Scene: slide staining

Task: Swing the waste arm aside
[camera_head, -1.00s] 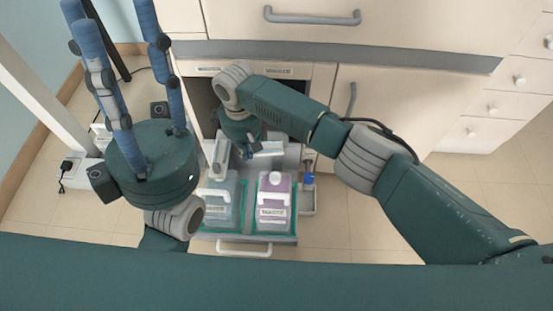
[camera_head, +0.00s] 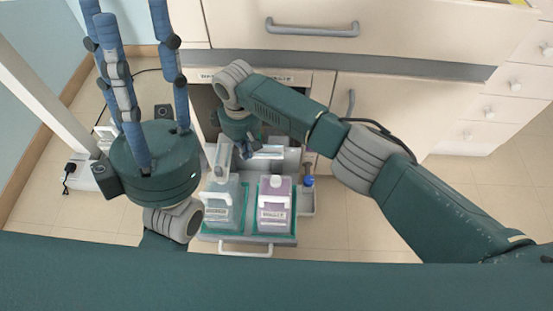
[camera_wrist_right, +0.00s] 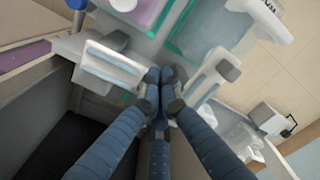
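A pale grey arm (camera_head: 222,158), likely the waste arm, rises behind the bluish bottle on a pulled-out drawer. In the right wrist view a similar pale arm with a round grey knob (camera_wrist_right: 228,70) lies just right of my fingertips. My right gripper (camera_head: 250,150) is at the back of the drawer, between this arm and a second pale horizontal arm (camera_head: 268,152). In the wrist view its fingertips (camera_wrist_right: 160,76) are together, with nothing clearly between them. Whether they touch the arm cannot be told. My left gripper (camera_head: 130,30) is open and empty, raised left of the drawer.
A bluish bottle (camera_head: 220,205) and a purple bottle (camera_head: 273,201) stand in teal-edged trays. The drawer has a white front handle (camera_head: 245,250). A small blue-capped item (camera_head: 308,182) stands at its right. A cabinet door (camera_head: 385,110) is close beside my right forearm.

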